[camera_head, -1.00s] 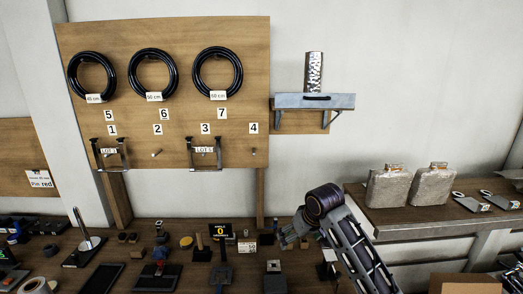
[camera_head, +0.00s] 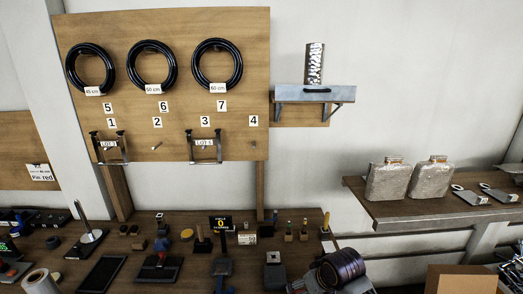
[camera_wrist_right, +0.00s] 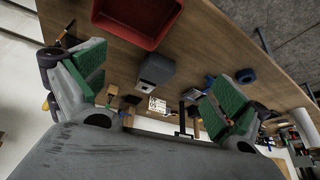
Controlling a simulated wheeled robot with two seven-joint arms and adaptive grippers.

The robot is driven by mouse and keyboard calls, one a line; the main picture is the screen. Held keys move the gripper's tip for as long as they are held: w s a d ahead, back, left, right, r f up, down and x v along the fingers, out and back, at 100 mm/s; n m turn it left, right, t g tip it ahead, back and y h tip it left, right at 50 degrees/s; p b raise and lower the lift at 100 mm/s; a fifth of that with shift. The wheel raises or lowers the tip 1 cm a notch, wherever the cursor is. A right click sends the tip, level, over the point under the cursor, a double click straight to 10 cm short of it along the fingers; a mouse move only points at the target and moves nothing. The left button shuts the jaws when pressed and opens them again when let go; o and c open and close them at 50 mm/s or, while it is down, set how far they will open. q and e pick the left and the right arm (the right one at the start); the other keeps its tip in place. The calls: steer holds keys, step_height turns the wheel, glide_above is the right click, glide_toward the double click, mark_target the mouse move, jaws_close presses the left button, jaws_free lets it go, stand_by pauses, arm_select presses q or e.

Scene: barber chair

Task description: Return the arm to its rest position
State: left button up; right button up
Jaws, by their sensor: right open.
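My right arm (camera_head: 342,268) shows at the bottom edge of the head view, right of centre, low over the front right of the workbench. Only its dark, rounded joint and a piece of grey link show clearly there. In the right wrist view my right gripper (camera_wrist_right: 160,88) is open, with its two green-padded fingers wide apart and nothing between them. Beyond the fingers are the bench top and a grey block-shaped object (camera_wrist_right: 156,70). My left arm and gripper are not in view.
The workbench (camera_head: 130,262) holds many small tools and a black display reading 0 (camera_head: 221,223). A pegboard (camera_head: 190,110) with black hose coils stands behind. A shelf (camera_head: 420,208) with two metallic flasks is at right, above a cardboard box (camera_head: 462,280). A red bin (camera_wrist_right: 138,18) shows in the wrist view.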

steer(key=shift+s+d+f+m+h, duration=0.4)
steer(key=shift+s+d+f, duration=1.35)
steer(key=shift+s, duration=2.85)
steer(key=shift+s+d+f+m+h, duration=0.2)
steer(key=shift+s+d+f+h, duration=0.6)
steer(key=shift+s+d, duration=2.6)
steer(key=s+a+f+g+b, duration=0.1)
steer(key=s+f, duration=0.1)
steer(key=f, duration=1.6)
steer(key=s+a+f+g+b, duration=0.1)
steer(key=s+f, duration=0.2)
steer(key=f, duration=1.4)
steer(key=s+d+f+b, duration=0.1)
steer(key=s+d+f, duration=0.1)
steer(key=s+f, duration=0.9)
steer(key=s+d+f+g+b, duration=0.1)
steer(key=s+f, duration=1)
steer(key=shift+d+f, duration=0.2)
steer(key=shift+d, duration=0.15)
